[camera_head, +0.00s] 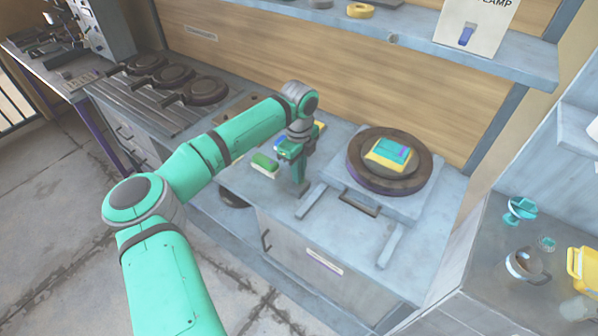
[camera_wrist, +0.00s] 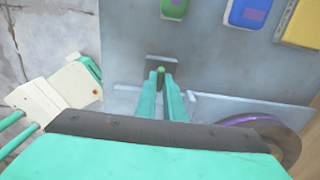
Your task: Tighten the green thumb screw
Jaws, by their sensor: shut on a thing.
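My gripper (camera_head: 298,180) points down at the front left edge of the press bench, beside the grey press base (camera_head: 345,182). In the wrist view its two teal fingers (camera_wrist: 167,88) are close together. They are shut on the small green thumb screw (camera_wrist: 160,72), whose tip shows between them. A grey bracket (camera_wrist: 160,60) lies just beyond the screw. The round dark press plate (camera_head: 362,183) sits on the base to the right, with a yellow and teal block (camera_head: 391,153) on it. In the head view the gripper hides the screw.
A green block (camera_head: 265,161) lies left of my gripper; a blue block (camera_wrist: 248,12) and a yellow block (camera_wrist: 302,22) lie close by. Two grey rails (camera_head: 389,246) stick out from the base. A shelf (camera_head: 420,45) hangs behind. The floor in front is clear.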

